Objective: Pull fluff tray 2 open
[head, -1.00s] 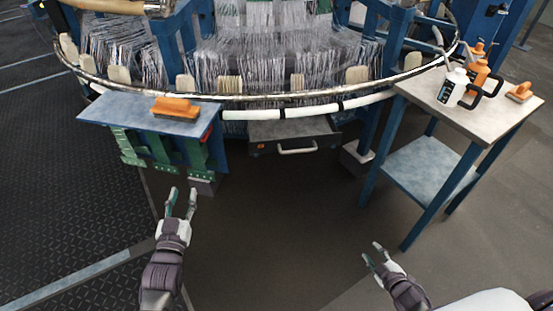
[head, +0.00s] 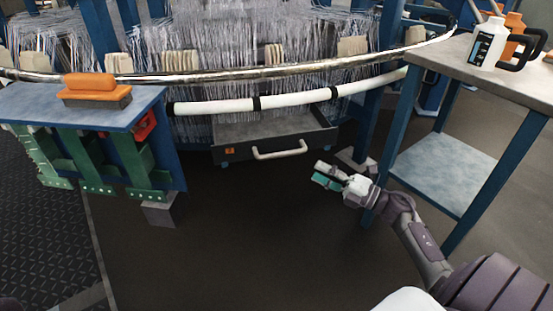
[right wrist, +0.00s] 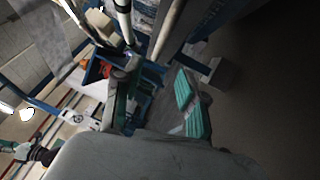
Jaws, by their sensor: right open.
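A grey tray (head: 240,127) sits under the loom's front, and part of its open top shows. It has a pale bar handle (head: 280,152) on its front and a small orange label (head: 229,152) too small to read. My right gripper (head: 322,174) is open and empty, to the right of the handle and slightly lower in the picture, apart from it. Its fingers also show in the right wrist view (right wrist: 156,78), one with a teal pad. I cannot make out the handle clearly there. My left gripper is out of view.
A blue-topped stand with an orange brush (head: 96,88) is at left. A blue-legged table (head: 478,72) with bottles is at right, close to my right arm. A white tube (head: 290,104) and a metal ring run above the tray. The floor before the tray is clear.

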